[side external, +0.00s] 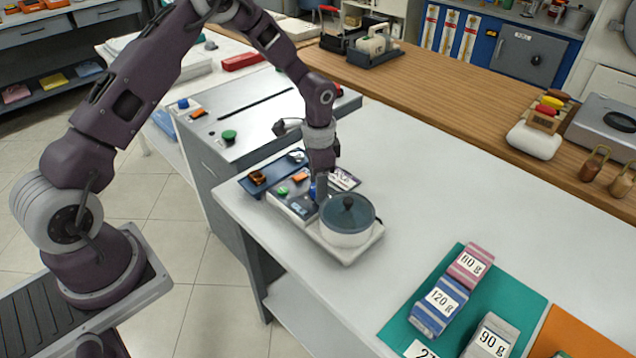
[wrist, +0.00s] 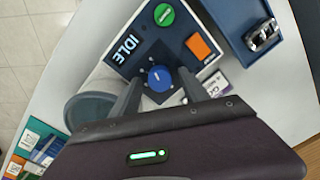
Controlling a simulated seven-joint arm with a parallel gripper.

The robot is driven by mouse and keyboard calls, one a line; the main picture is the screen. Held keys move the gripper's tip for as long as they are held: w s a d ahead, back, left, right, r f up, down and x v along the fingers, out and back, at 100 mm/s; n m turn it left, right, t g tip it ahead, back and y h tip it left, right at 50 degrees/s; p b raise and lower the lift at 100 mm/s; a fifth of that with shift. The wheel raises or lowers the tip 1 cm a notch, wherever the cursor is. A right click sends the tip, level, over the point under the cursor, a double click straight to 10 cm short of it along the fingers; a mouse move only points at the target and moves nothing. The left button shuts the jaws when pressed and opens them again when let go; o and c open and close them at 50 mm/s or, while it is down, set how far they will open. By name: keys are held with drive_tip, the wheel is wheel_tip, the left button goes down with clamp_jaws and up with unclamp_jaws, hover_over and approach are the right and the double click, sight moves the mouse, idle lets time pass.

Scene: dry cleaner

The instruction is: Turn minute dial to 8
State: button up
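A blue round dial (wrist: 160,78) sits on the dark control panel (wrist: 140,52) of a small machine. Small marks surround the dial, too small to read. In the wrist view my gripper (wrist: 160,77) is open, with one finger on each side of the dial and a gap to it on both sides. The display (wrist: 128,47) reads IDLE. A green button (wrist: 164,15) and an orange button (wrist: 198,46) are on the panel. In the side view my gripper (side external: 319,191) points down over the machine (side external: 342,250) and partly hides the panel.
A round lidded pot (side external: 348,222) stands on the machine beside my gripper; its edge shows in the wrist view (wrist: 88,108). A blue tray (wrist: 232,25) with a small object adjoins the panel. Labelled weight packs (side external: 440,302) lie on a green mat. The white counter between is clear.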

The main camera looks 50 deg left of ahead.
wheel_tip(320, 180, up, 7)
drive_tip(key=shift+d+r, duration=0.1)
idle(0.3)
wheel_tip(320, 180, up, 6)
hover_over(313, 201)
drive_tip(key=s+d+r+n+t, duration=0.1)
drive_tip(key=s+r+n+t, duration=0.1)
drive_tip(key=s+r, duration=0.75)
drive_tip(key=s+d+r+n+t, duration=0.1)
drive_tip(key=s+r+n, duration=0.1)
drive_tip(key=s, duration=0.7)
drive_tip(key=s+d+r+n+t, duration=0.1)
drive_tip(key=s+r+n+t, duration=0.1)
drive_tip(key=s, duration=0.7)
drive_tip(key=shift+d+r, duration=0.35)
drive_tip(key=shift+r, duration=0.3)
drive_tip(key=shift+w, duration=0.1)
